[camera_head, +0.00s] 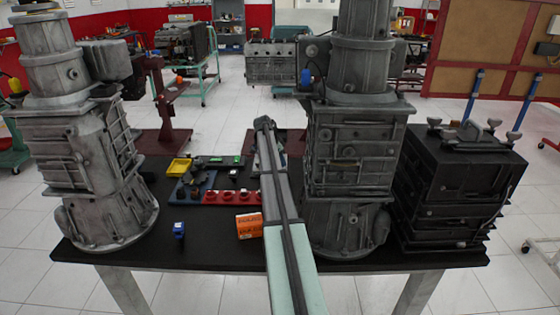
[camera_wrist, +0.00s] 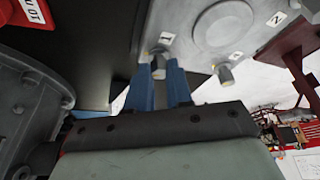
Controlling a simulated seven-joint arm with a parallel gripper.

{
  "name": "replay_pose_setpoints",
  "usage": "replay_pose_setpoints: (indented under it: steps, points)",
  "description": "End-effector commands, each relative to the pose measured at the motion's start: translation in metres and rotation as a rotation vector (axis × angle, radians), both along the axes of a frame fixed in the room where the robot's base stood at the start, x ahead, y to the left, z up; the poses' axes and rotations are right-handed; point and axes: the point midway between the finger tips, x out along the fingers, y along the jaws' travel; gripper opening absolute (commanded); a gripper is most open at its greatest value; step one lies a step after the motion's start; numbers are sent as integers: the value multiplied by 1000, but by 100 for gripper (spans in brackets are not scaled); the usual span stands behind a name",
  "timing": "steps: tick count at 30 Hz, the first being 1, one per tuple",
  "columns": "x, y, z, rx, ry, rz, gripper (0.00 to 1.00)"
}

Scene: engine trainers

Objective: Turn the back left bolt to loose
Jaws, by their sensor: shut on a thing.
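In the wrist view a pale grey plate (camera_wrist: 192,22) carries a round raised disc and small white number labels. A short bolt (camera_wrist: 158,51) stands at the plate's edge beside the label reading 1. My gripper (camera_wrist: 158,70) has its blue fingers closed around this bolt, with the bolt's end showing between the tips. A second grey bolt (camera_wrist: 225,73) sticks out to the right, clear of the fingers. In the head view my arm hides the gripper and most of the plate. Whether the held bolt is the back left one cannot be told from these views.
On the black table (camera_head: 215,252), tall grey housings stand left (camera_head: 75,130) and right (camera_head: 352,140) of my arm. A black finned block (camera_head: 450,190) stands far right. A yellow bin (camera_head: 179,168), a red socket block (camera_head: 231,198) and an orange box (camera_head: 249,225) lie left of my arm.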

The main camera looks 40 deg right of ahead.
Motion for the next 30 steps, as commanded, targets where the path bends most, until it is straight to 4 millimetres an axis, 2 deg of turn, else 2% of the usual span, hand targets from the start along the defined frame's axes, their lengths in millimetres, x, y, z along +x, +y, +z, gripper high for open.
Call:
replay_pose_setpoints:
  steps: [18,30]
  points:
    - [-7,1,0,0,-3,584,0]
    - [-9,-1,0,1,-1,889,0]
